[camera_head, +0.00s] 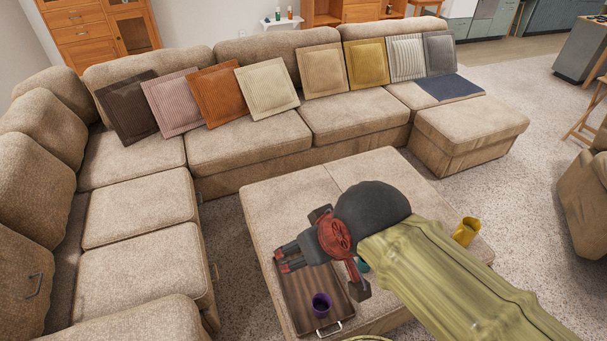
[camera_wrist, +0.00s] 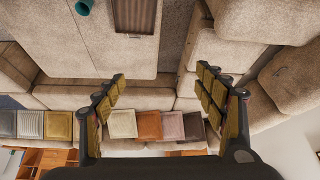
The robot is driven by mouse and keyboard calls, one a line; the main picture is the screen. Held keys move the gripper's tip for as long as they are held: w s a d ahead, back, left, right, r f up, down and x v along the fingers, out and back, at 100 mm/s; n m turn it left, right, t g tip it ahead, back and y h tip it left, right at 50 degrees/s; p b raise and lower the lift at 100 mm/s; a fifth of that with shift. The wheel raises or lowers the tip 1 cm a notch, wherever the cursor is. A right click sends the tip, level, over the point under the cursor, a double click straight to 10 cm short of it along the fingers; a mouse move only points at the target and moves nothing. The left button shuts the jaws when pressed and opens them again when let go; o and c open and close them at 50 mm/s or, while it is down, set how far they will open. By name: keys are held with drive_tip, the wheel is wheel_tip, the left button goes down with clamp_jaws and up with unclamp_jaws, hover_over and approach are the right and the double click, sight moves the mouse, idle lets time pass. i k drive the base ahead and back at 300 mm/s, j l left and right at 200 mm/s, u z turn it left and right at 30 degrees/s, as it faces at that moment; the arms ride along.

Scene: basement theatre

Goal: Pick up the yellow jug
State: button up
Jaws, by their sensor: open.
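The yellow jug (camera_head: 466,232) stands at the right side of the large beige ottoman (camera_head: 290,192) in the head view. It is upright, right beyond my forearm, and it does not show in the wrist view. My gripper (camera_wrist: 162,75) is open and empty, with its two fingers spread wide. In the head view my gripper is over the ottoman, above the wooden tray and well to the left of the jug. My arm lies between the gripper and the jug in the picture.
The dark wooden tray (camera_head: 294,290) holds a purple cup (camera_head: 321,304). A teal cup (camera_head: 363,266) is partly hidden by my arm; it shows in the wrist view (camera_wrist: 84,6). A sectional sofa (camera_head: 250,148) with several cushions surrounds the ottoman's left and back.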

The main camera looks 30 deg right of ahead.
sight(462, 235)
drive_tip(key=z, duration=2.3)
drive_tip(key=i+l, duration=0.25)
drive_tip(key=i+l+u, duration=0.15)
drive_tip(key=i+l, duration=0.3)
drive_tip(key=l, duration=0.25)
drive_tip(key=i+l+u, duration=0.1)
drive_tip(key=l, duration=0.25)
drive_tip(key=i+l, duration=0.35)
drive_tip(key=i+l+u, duration=0.15)
drive_tip(key=l, duration=0.2)
drive_tip(key=i+l, duration=0.25)
drive_tip(key=l, duration=0.15)
